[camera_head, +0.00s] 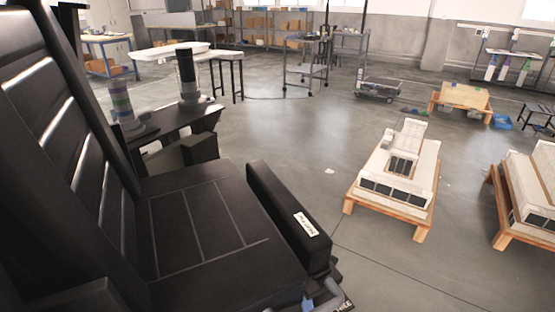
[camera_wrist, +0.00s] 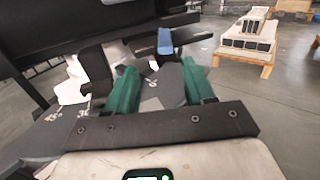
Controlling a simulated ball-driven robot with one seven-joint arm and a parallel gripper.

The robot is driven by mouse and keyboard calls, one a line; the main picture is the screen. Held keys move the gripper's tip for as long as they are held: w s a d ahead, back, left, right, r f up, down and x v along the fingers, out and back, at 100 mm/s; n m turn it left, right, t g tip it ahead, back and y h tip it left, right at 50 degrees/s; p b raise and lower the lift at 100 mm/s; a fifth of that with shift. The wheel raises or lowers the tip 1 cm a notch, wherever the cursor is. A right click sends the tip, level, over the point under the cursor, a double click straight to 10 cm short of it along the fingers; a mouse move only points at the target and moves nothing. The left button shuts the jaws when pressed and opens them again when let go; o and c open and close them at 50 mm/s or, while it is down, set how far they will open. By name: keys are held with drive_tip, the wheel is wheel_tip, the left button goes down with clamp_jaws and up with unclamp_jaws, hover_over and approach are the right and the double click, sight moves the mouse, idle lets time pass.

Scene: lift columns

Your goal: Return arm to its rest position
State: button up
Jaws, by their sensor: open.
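My gripper (camera_wrist: 158,78) shows in the wrist view, with its two green fingers apart. I see nothing held between them. Dark parts and a small blue piece show just beyond the fingertips; I cannot tell how far off they are. A grey plate with angle markings lies below and to the left of the fingers. I cannot make out the gripper in the head view, so the arm's overall pose is not clear.
A black padded seat with an armrest (camera_head: 290,220) fills the near left. White block-like units stand on wooden pallets (camera_head: 388,213) at right. Behind are a table (camera_head: 232,57), shelving (camera_head: 262,25) and a wheeled cart (camera_head: 378,88). The middle floor (camera_head: 290,140) is clear.

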drive_tip(key=a+r+n+g+y+p, duration=0.3)
drive_tip(key=n+y, duration=0.6)
drive_tip(key=n, duration=0.7)
drive_tip(key=s+d+n+g+h+p, duration=0.3)
drive_tip(key=s+d+n+g+h, duration=0.1)
drive_tip(key=d+n+g, duration=0.3)
drive_tip(key=s+d+r+n+g+h+p, duration=0.1)
drive_tip(key=s+d+n+g+h+p, duration=0.3)
drive_tip(key=d+n+g, duration=0.3)
drive_tip(key=d+n+h, duration=0.1)
drive_tip(key=d+n, duration=0.4)
drive_tip(key=d, duration=0.2)
drive_tip(key=shift+r+h, duration=0.2)
drive_tip(key=shift+h, duration=0.1)
drive_tip(key=shift+s+d, duration=0.1)
drive_tip(key=shift+c, duration=0.4)
